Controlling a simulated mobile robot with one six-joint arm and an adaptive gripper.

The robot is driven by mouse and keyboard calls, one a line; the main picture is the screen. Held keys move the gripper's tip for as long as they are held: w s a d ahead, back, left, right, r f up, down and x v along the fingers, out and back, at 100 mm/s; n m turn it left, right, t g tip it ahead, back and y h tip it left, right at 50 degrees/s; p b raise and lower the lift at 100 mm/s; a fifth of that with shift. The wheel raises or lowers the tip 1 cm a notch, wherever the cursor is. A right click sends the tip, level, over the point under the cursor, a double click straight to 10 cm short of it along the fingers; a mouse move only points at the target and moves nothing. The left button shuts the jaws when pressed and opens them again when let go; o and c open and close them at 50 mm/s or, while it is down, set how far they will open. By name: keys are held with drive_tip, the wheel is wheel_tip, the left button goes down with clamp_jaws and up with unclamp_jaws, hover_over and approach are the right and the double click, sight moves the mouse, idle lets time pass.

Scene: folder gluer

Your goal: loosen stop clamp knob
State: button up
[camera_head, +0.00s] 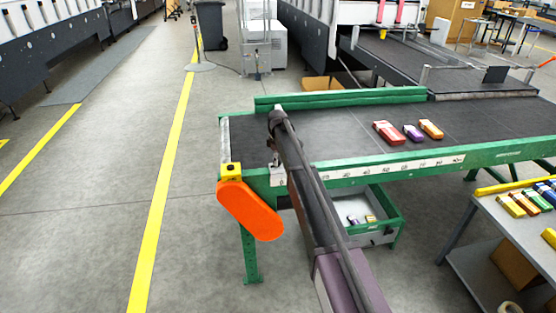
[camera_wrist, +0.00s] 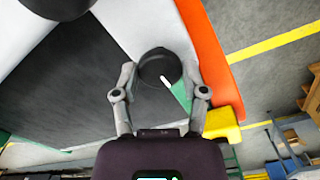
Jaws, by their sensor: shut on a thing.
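The stop clamp knob (camera_wrist: 158,66) is a round black knob in the middle of the wrist view, in front of a white surface. A thin white and green mark shows at its lower right. My gripper (camera_wrist: 161,76) has one finger on each side of the knob and is shut on it. In the head view my arm reaches over the near left end of the green-framed conveyor (camera_head: 350,171). The arm hides the knob there, and the fingers cannot be made out clearly.
An orange guard (camera_head: 250,210) and a yellow block (camera_head: 231,171) sit at the conveyor's left end. A red carton (camera_head: 388,132), a purple one (camera_head: 413,133) and an orange one (camera_head: 431,129) lie on the belt. A second dark round part (camera_wrist: 58,6) shows in the wrist view.

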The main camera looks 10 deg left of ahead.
drive_tip(key=n, duration=0.5)
drive_tip(key=shift+s+n, duration=0.15)
drive_tip(key=shift+n, duration=0.15)
drive_tip(key=n, duration=0.5)
drive_tip(key=shift+n, duration=0.3)
drive_tip(key=o, duration=1.2)
drive_tip(key=shift+f, duration=0.1)
drive_tip(key=shift+c, duration=0.2)
